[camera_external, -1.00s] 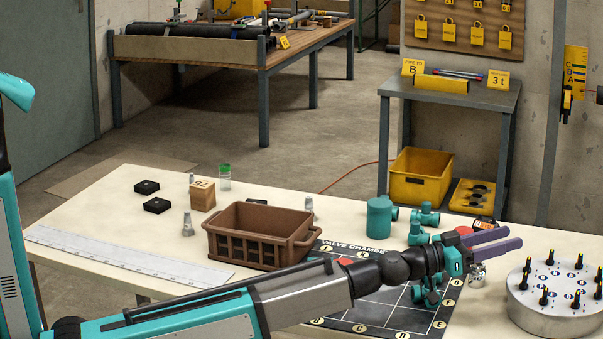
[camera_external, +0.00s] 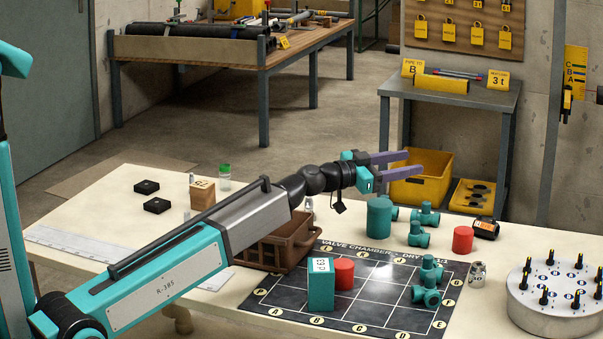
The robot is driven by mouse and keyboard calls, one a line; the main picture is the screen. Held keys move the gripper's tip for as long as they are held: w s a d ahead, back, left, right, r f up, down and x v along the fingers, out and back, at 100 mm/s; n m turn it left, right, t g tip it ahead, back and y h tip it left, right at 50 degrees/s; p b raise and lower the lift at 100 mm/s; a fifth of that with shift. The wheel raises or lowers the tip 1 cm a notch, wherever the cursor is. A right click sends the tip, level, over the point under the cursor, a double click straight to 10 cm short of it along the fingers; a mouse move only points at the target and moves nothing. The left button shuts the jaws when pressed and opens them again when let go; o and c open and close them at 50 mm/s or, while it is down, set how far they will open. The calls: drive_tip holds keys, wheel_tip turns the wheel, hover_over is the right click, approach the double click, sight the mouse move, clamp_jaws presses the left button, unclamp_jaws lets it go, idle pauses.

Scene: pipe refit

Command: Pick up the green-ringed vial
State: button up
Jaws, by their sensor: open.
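The green-ringed vial (camera_external: 224,176) is a small clear vial with a green top. It stands upright near the far edge of the white table (camera_external: 120,215), behind a small wooden block (camera_external: 203,193). My gripper (camera_external: 415,163) is raised well above the table, to the right of the vial and far from it. Its two purple fingers are apart and point right, with nothing between them.
A brown crate (camera_external: 300,237) stands mid-table, partly hidden by my arm. A gridded black board (camera_external: 385,325) holds a teal block (camera_external: 321,290), a red cylinder (camera_external: 344,273) and teal fittings. A round metal holder (camera_external: 550,318) stands at right. Two black blocks (camera_external: 157,205) lie at left.

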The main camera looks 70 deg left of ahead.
drive_tip(key=s+a+f+n+g+y+p, duration=0.1)
drive_tip(key=s+a, duration=0.2)
drive_tip(key=a, duration=0.5)
drive_tip(key=s+a+f+n+y+p, duration=0.1)
drive_tip(key=s+a+f, duration=0.15)
drive_tip(key=a, duration=0.55)
drive_tip(key=n+g+y+p, duration=0.3)
drive_tip(key=n+g+p, duration=0.1)
drive_tip(key=g+p, duration=0.1)
approach(220, 167)
drive_tip(key=f, duration=0.1)
drive_tip(key=shift+w+a+t, duration=0.3)
drive_tip(key=shift+w+a, duration=0.05)
drive_tip(key=shift+w, duration=0.15)
drive_tip(key=shift+p+x, duration=0.85)
drive_tip(key=shift+x, duration=3.5)
